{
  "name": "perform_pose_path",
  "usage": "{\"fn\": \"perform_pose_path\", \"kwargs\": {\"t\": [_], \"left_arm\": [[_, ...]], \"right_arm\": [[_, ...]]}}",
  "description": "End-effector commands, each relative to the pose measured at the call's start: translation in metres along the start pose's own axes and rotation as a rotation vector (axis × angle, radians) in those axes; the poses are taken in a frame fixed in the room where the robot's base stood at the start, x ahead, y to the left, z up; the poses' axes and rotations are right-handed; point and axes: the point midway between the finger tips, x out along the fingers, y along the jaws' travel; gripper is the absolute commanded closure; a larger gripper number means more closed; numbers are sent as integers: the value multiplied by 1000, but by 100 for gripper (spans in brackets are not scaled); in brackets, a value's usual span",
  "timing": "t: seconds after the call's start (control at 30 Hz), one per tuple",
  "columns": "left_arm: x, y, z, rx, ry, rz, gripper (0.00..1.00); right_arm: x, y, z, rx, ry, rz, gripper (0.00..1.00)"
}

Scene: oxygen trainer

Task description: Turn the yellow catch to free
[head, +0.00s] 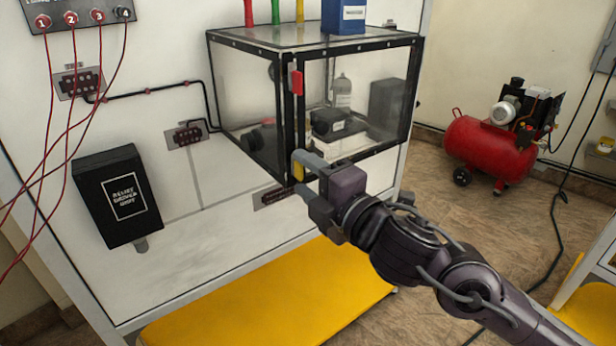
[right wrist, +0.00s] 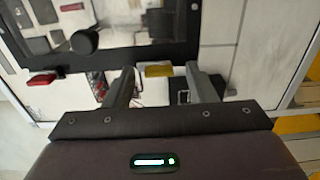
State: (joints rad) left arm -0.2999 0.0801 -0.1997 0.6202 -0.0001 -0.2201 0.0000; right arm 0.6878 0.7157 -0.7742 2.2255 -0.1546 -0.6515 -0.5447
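The yellow catch (head: 298,167) is on the lower part of the black front frame of the clear-walled box (head: 365,155). It stands upright in the head view and is partly hidden by my right gripper. My right gripper (head: 301,175) is open at the catch, one finger above and one below in the picture. In the right wrist view the yellow catch (right wrist: 158,70) lies between the tips of my right gripper (right wrist: 159,76), with a gap on each side. I cannot tell how deep the fingers reach around it. My left gripper is out of view.
A red catch (head: 297,82) is higher on the same frame. A black relief unit (head: 117,195) hangs left on the white panel. A yellow shelf (head: 270,295) is below; a red compressor (head: 488,148) stands right.

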Motion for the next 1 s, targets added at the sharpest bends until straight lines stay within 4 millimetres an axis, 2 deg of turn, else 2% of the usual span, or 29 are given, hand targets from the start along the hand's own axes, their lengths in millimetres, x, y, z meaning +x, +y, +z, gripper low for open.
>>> {"fn": "perform_pose_path", "kwargs": {"t": [0.27, 0.53, 0.7, 1.0], "left_arm": [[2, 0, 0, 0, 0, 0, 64], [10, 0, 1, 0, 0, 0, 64], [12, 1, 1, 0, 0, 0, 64], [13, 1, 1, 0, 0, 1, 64]], "right_arm": [[-7, -1, 1, 1, -2, 1, 49], [-52, -2, 0, -3, -1, -2, 49], [-71, -2, 1, -1, -2, -1, 49], [-78, 0, 0, 1, 0, 0, 49]]}}
